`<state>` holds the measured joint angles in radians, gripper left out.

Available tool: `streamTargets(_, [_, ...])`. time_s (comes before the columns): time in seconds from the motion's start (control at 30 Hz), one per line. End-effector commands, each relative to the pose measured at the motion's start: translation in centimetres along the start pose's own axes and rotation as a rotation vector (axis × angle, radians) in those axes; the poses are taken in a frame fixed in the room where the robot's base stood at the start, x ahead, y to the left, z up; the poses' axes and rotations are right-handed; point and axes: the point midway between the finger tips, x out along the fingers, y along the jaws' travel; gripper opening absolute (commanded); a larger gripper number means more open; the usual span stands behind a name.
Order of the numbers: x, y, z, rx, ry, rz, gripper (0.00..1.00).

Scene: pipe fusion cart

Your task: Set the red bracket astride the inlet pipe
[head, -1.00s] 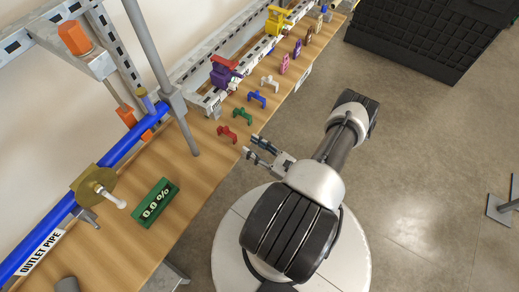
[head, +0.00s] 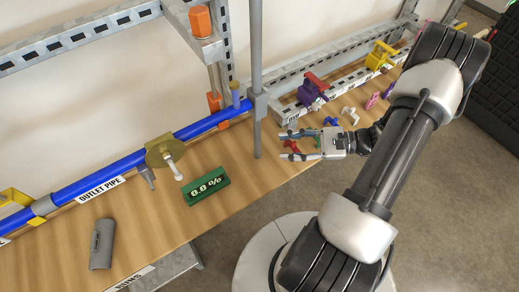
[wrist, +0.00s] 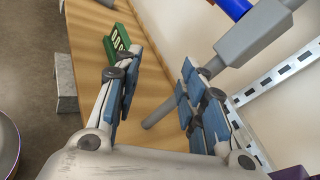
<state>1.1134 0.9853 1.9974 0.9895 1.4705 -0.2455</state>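A blue pipe (head: 130,161) labelled OUTLET PIPE runs along the bench. The inlet pipe cannot be made out; a label cut off by the left edge ends in E.
A grey upright post (head: 256,80) stands left of my gripper. A green 0.0 % display (head: 207,187) and a grey cylinder (head: 102,244) are on the bench. Blue (head: 331,121) and white (head: 350,115) brackets lie right of the red one. A purple and red clamp (head: 312,92) stands behind.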

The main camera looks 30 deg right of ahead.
Motion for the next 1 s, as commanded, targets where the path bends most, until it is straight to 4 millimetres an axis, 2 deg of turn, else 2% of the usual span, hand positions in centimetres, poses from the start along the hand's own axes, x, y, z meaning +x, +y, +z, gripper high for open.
streamTargets(0.03, [1.2, -0.3, 2.4, -0.066, 0.029, 0.112, 0.38])
streamTargets(0.1, [2.4, 0.0, 5.0, -0.145, 0.069, 0.254, 0.38])
streamTargets(0.23, [4.2, 1.2, 9.6, -0.31, 0.152, 0.5, 0.38])
streamTargets(0.4, [5.5, 3.2, 14.8, -0.562, 0.272, 0.779, 0.38])
streamTargets(0.7, [5.2, 6.1, 21.8, -1.106, 0.505, 1.114, 0.38])
streamTargets(0.9, [4.4, 6.7, 25.1, -1.482, 0.647, 1.188, 0.38])
streamTargets(1.0, [4.1, 6.7, 26.3, -1.616, 0.695, 1.187, 0.38])
